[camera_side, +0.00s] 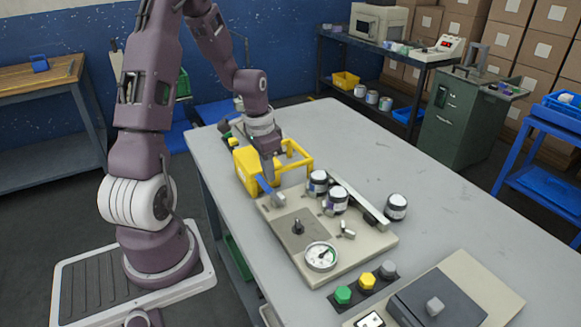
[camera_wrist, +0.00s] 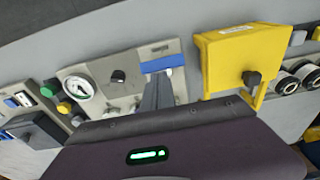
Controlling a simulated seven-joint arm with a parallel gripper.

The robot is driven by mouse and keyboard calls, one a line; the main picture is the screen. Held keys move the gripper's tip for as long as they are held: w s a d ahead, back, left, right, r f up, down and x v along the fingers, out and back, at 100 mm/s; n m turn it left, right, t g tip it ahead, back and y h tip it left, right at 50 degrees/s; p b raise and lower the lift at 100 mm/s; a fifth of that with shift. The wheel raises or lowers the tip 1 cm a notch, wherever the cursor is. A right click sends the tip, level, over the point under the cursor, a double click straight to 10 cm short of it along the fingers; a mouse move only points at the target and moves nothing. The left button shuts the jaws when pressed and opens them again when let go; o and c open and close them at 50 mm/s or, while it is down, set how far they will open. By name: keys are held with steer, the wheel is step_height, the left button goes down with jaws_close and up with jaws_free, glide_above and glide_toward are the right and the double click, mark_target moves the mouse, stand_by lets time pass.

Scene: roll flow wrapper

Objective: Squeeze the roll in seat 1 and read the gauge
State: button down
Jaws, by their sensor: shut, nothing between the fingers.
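My gripper (camera_side: 267,172) is shut and empty. Its fingers point down, close beside the blue bar (camera_side: 266,191) at the left end of the beige fixture plate (camera_side: 275,213); touching or apart, I cannot tell. In the wrist view the shut fingers (camera_wrist: 157,95) lie just below the blue bar (camera_wrist: 162,63). The round white gauge (camera_side: 321,256) sits at the plate's front corner and also shows in the wrist view (camera_wrist: 79,90); its reading is too small to tell. Seat numbers are not legible.
Green, yellow and grey buttons (camera_side: 366,282) and a grey-lidded device (camera_side: 437,300) are at the front. The table's back right is clear.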

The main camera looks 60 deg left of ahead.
steer(key=s+r, duration=0.4)
steer(key=r, duration=0.4)
steer(key=shift+s+r, duration=0.15)
steer(key=shift+r, duration=0.1)
steer(key=s+d+r+t+y, duration=0.1)
steer(key=s+d+r, duration=0.1)
steer(key=d+r, duration=0.45)
steer(key=s+d+r+t, duration=0.1)
steer(key=d+r, duration=0.2)
steer(key=d, duration=0.7)
steer(key=s+d+r+t+h, duration=0.1)
steer(key=s+d+r+t, duration=0.1)
steer(key=s+d, duration=0.3)
steer(key=shift+s+d+r, duration=0.15)
steer(key=shift+s+d, duration=0.15)
steer(key=shift+s, duration=0.6)
stand_by(1.3)
